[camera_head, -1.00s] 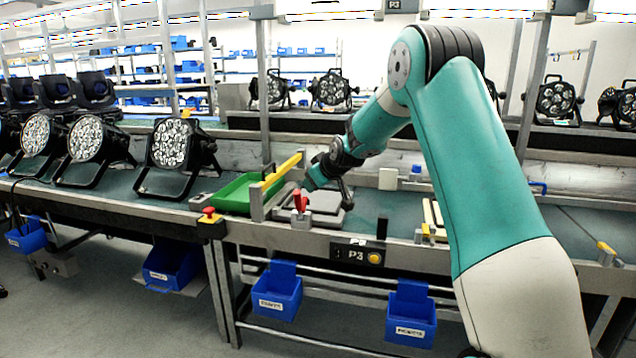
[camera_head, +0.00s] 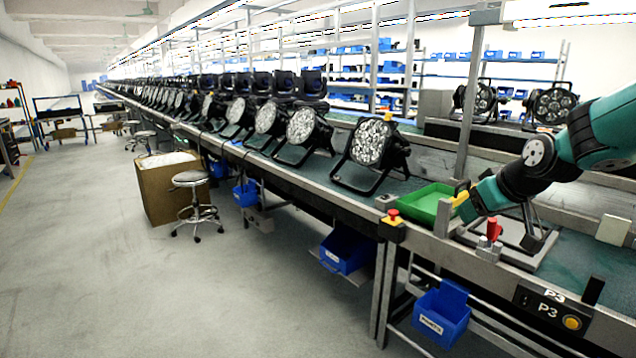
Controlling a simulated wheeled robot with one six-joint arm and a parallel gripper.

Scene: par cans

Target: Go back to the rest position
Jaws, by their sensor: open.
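My teal arm comes in from the right edge and reaches down and left over the bench (camera_head: 590,285). My gripper (camera_head: 538,240) is the small dark part at its end, low over a grey square frame (camera_head: 515,262) on the bench top. It is open, with nothing seen in it. Whether it touches the frame is unclear. A green tray (camera_head: 425,203) stands just left of the arm's end. A red-handled clamp (camera_head: 493,232) stands in front of it.
A row of par cans (camera_head: 368,145) runs along the bench to the left. A red stop button (camera_head: 393,217) sits on the front edge. Blue bins (camera_head: 440,310) hang below.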

